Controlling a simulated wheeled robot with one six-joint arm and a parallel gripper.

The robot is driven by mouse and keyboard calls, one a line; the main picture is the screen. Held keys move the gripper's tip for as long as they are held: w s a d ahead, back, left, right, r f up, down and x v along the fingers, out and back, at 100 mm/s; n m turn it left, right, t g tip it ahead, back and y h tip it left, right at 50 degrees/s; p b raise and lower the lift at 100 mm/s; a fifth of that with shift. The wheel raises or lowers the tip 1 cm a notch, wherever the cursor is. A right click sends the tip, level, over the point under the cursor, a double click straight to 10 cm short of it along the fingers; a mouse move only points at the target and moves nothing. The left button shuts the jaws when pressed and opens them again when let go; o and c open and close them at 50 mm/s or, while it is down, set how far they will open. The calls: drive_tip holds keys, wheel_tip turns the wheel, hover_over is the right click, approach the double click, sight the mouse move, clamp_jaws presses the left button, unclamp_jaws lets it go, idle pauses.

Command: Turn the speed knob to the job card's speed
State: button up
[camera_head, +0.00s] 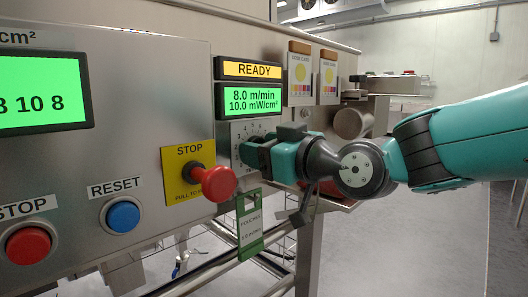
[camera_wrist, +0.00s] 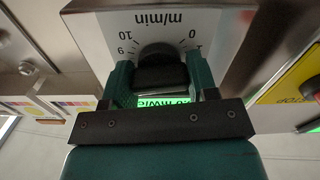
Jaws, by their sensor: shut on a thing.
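The speed knob (camera_wrist: 160,68) is a black round knob on a white dial plate (camera_wrist: 110,32) marked m/min, seen upside down in the wrist view. My gripper (camera_wrist: 161,80) has one teal finger on each side of the knob and is shut on it. In the head view my gripper (camera_head: 250,152) reaches the dial plate (camera_head: 240,132) from the right and hides the knob. The display (camera_head: 249,100) above reads 8.0 m/min and 10.0 mW/cm². A green-framed card (camera_head: 250,222) hangs below, headed POUCHES; its lower line is too small to read surely.
A red STOP knob (camera_head: 220,184) sticks out just left of my gripper. A blue RESET button (camera_head: 123,215) and another red STOP button (camera_head: 28,246) are farther left. A READY sign (camera_head: 253,69) is above. Two cards (camera_head: 300,73) hang at upper right. Metal frame legs stand below.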

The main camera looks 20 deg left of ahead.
drive_tip(key=o, duration=0.9)
drive_tip(key=shift+d, duration=0.1)
drive_tip(key=b+v, duration=0.1)
drive_tip(key=v, duration=1.6)
drive_tip(key=shift+s+d, duration=0.1)
drive_tip(key=shift+s, duration=0.05)
